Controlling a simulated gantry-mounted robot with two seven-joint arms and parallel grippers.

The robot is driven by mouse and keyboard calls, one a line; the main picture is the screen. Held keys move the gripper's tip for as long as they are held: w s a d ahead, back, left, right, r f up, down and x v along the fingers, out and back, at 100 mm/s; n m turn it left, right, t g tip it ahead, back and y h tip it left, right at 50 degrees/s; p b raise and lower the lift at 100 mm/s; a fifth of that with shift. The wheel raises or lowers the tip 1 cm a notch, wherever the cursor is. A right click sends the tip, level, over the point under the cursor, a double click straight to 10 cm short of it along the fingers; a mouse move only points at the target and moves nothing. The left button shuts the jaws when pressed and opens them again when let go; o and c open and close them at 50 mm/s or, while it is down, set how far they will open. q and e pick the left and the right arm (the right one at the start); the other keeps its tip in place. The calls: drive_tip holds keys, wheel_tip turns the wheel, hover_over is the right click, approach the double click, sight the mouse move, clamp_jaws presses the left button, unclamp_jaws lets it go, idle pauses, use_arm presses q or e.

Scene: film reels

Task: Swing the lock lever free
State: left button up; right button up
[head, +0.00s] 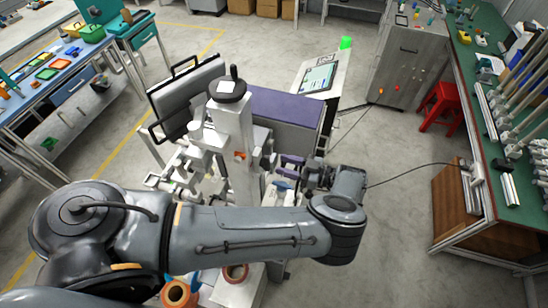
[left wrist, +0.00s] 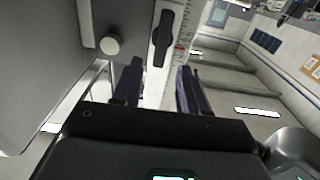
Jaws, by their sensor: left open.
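A pale upright machine column (head: 232,140) with a black handwheel (head: 227,90) on top stands in the middle of the head view. In the left wrist view a black lever (left wrist: 163,38), which looks like the lock lever, sits lengthwise on a pale plate beside a ruled scale. I cannot pick it out in the head view. My left gripper (head: 281,172) is at the column's right side, pointing toward it. Its two dark purple fingers are apart in the left wrist view (left wrist: 159,84), with nothing visible between them. The lever shows beyond the fingers, apparently apart from them. My right gripper is not seen.
A round knob (left wrist: 110,45) is left of the lever. Orange-rimmed rolls (head: 178,292) lie near the machine's foot, by my forearm. A purple-topped cabinet (head: 285,118) and a screen console (head: 320,78) stand behind. Open floor lies to the right, before the green bench (head: 505,205).

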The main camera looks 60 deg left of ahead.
sight(269, 161)
use_arm(q)
drive_tip(key=shift+p+x, duration=0.55)
drive_tip(key=shift+x, duration=1.6)
drive_tip(key=shift+c, duration=0.4)
clamp_jaws()
